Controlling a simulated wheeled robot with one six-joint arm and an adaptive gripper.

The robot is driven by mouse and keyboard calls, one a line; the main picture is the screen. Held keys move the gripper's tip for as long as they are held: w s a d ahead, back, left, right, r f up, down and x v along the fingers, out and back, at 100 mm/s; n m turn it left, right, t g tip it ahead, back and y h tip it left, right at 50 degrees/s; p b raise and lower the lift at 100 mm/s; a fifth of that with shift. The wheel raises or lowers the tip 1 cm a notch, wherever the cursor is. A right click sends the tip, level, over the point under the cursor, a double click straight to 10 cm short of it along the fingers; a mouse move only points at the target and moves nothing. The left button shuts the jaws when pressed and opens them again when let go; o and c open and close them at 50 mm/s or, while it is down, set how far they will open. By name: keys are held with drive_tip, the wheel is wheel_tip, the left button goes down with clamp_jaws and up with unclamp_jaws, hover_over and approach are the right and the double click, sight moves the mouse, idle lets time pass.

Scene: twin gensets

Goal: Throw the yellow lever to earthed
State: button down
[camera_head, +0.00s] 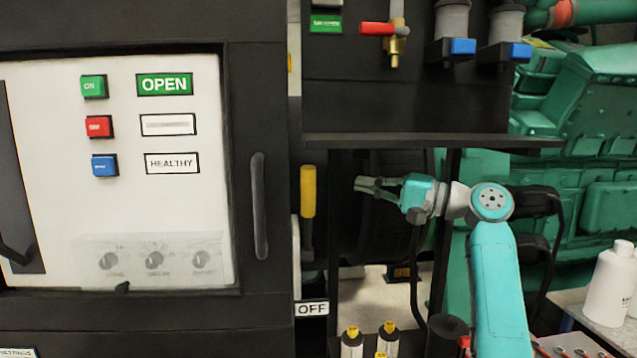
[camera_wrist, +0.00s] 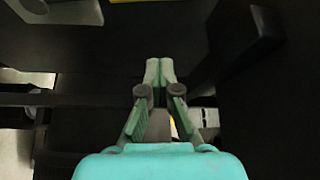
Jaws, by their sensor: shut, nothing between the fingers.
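The yellow lever (camera_head: 308,190) stands upright in the head view, in the narrow gap right of the black cabinet. Its yellow grip is at the top and a dark shank runs below it. A plate reading OFF (camera_head: 311,309) is under it. I can read no earthed marking. My gripper (camera_head: 360,184) is just right of the yellow grip, at about its height, with its fingers pointing left. In the picture a gap separates them; their depth difference is hard to tell. In the wrist view the gripper (camera_wrist: 160,72) has its fingertips together and empty.
The black cabinet (camera_head: 262,60) has a vertical handle (camera_head: 259,205) close left of the lever. A dark shelf (camera_head: 430,141) with a red-handled valve (camera_head: 380,29) above it overhangs my gripper. Yellow-topped bottles (camera_head: 352,341) stand below. A white bottle (camera_head: 608,285) stands at right.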

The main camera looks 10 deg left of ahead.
drive_tip(key=shift+a+r, duration=0.1)
drive_tip(key=shift+r, duration=0.05)
hover_over(307, 214)
drive_tip(key=w+d, duration=0.2)
drive_tip(key=w, duration=0.1)
drive_tip(key=shift+d, duration=0.1)
idle(0.7)
idle(0.4)
